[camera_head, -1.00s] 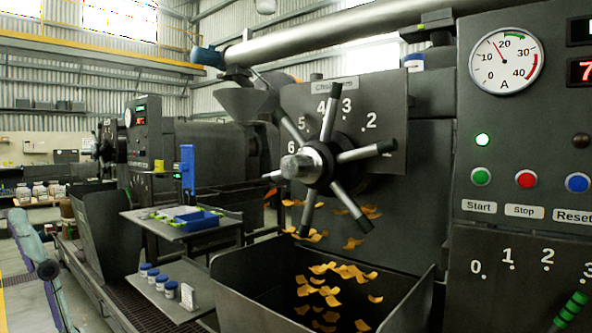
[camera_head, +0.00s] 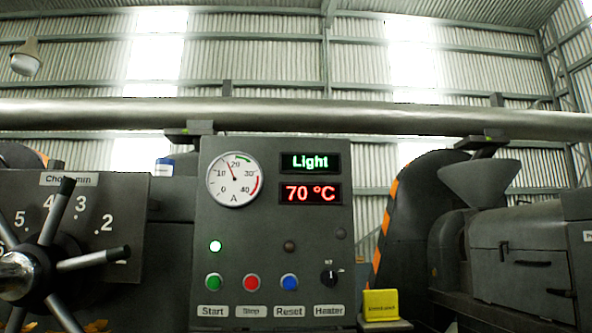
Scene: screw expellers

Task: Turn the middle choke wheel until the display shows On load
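The choke wheel (camera_head: 22,272) is at the lower left of the head view, a dark hub with a shiny round end and several grey spokes with black tips. The choke plate (camera_head: 110,195) behind it carries white numbers; 2 to 5 show clearly. The wheel's left side is cut off by the frame edge. The upper display (camera_head: 311,162) on the control panel reads "Light" in green. The lower display (camera_head: 310,193) reads "70 °C" in red. My gripper is not in view.
Another machine (camera_head: 525,255) with a hopper is at right.

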